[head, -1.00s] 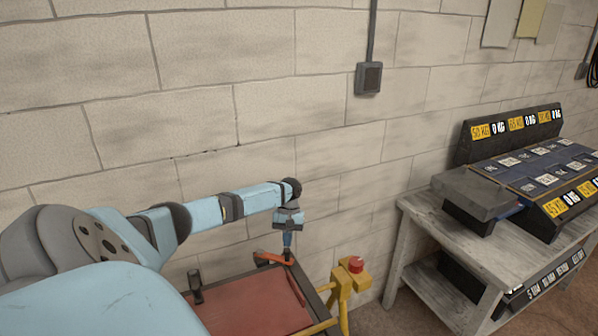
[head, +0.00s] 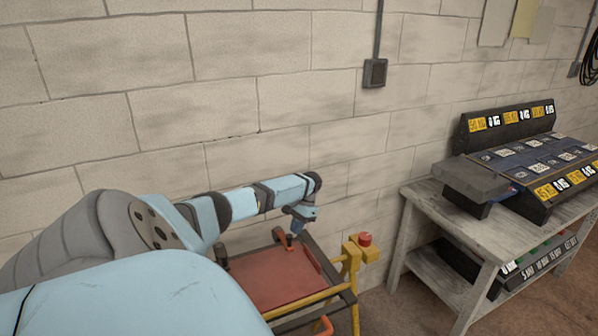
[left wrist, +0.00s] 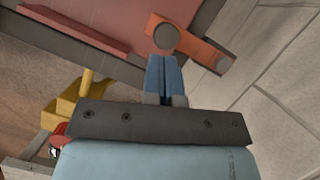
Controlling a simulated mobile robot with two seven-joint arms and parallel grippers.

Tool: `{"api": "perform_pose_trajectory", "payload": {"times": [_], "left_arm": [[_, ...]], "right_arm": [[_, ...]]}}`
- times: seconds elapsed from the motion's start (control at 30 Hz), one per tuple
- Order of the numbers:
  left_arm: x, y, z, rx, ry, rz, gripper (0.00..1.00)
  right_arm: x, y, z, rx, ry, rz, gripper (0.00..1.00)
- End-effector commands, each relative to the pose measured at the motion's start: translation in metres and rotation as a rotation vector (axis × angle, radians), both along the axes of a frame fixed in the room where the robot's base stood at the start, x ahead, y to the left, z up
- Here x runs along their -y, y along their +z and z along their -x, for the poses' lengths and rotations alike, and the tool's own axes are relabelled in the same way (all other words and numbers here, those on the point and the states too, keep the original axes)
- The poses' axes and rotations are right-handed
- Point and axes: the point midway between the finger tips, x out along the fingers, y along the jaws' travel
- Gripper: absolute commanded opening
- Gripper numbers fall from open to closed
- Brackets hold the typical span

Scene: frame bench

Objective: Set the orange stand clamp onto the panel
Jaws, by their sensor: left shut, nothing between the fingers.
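The red panel (head: 275,278) lies in a dark frame by the wall; part of it shows in the left wrist view (left wrist: 105,14). An orange clamp (head: 289,242) is at the frame's far edge. In the left wrist view the orange clamp (left wrist: 196,44) is a bar with a round grey spot near one end, overlapping the frame's edge. A second orange piece (head: 324,325) shows at the frame's front. My left gripper (head: 293,233) is shut and empty, its blue fingertips (left wrist: 163,58) close to the far clamp; I cannot tell whether they touch. My right gripper is not in view.
A yellow post with a red button (head: 365,239) stands right of the frame. A grey wooden table (head: 478,230) with dark labelled racks is farther right. The block wall (head: 285,110) is close behind. Bare floor (head: 385,290) shows between stand and table.

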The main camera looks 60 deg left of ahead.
Motion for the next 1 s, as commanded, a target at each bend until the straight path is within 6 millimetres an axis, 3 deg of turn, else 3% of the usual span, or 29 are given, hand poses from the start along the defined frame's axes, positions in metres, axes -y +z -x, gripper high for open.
{"api": "perform_pose_trajectory", "payload": {"times": [0.3, 1.0], "left_arm": [[-0.001, 0.0003, 0.0002, 0.0, -0.1, 0.0, 0.0], [-0.0009, 0.0047, -0.0002, 0.001, -0.114, 0.0, 0.0]], "right_arm": [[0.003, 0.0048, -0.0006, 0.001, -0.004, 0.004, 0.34], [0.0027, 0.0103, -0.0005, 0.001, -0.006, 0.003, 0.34]]}}
